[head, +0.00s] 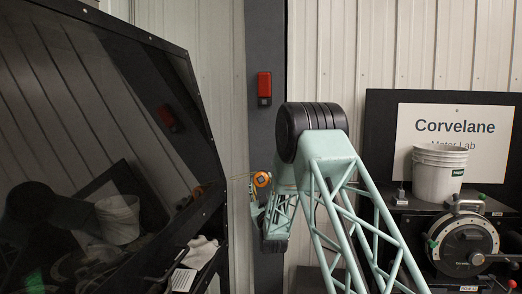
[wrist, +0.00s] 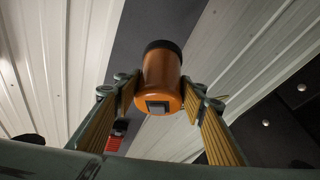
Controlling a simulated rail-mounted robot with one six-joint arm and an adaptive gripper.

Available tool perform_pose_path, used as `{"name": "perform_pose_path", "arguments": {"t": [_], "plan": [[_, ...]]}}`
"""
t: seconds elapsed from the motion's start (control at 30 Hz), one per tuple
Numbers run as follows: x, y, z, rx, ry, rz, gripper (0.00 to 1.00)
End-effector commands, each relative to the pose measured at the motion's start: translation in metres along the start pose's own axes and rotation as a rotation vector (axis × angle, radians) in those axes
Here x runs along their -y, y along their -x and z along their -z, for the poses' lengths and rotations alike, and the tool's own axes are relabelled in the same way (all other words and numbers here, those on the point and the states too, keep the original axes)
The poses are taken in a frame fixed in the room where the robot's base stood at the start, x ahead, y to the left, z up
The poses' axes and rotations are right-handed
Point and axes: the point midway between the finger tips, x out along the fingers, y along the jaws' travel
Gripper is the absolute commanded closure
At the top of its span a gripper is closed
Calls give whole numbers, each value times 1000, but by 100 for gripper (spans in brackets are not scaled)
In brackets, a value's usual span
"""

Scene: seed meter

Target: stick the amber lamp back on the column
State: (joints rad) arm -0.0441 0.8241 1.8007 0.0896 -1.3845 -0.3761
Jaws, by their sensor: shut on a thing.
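The amber lamp (wrist: 160,92) is an orange cylinder with a black end and a small dark square patch on the side facing the wrist camera. It also shows small in the head view (head: 262,179). My gripper (wrist: 160,97) is shut on it, with one ribbed finger on each side; in the head view my gripper (head: 261,188) is partly hidden by my arm. The column (head: 265,45) is a dark grey upright against the wall. In the head view the lamp overlaps its lower part; I cannot tell whether they touch. The column also crosses the wrist view (wrist: 140,28).
A red box (head: 264,84) is fixed on the column above the lamp. A dark glossy slanted panel (head: 100,110) stands close at left. At right are a white bucket (head: 439,175), a dial machine (head: 465,245) and a Corvelane sign (head: 455,120).

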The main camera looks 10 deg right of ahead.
Motion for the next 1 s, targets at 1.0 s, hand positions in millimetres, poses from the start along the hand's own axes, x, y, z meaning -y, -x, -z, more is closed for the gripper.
{"name": "perform_pose_path", "arguments": {"t": [1.0], "plan": [[-39, -47, 128, -304, 107, -173, 72]]}}
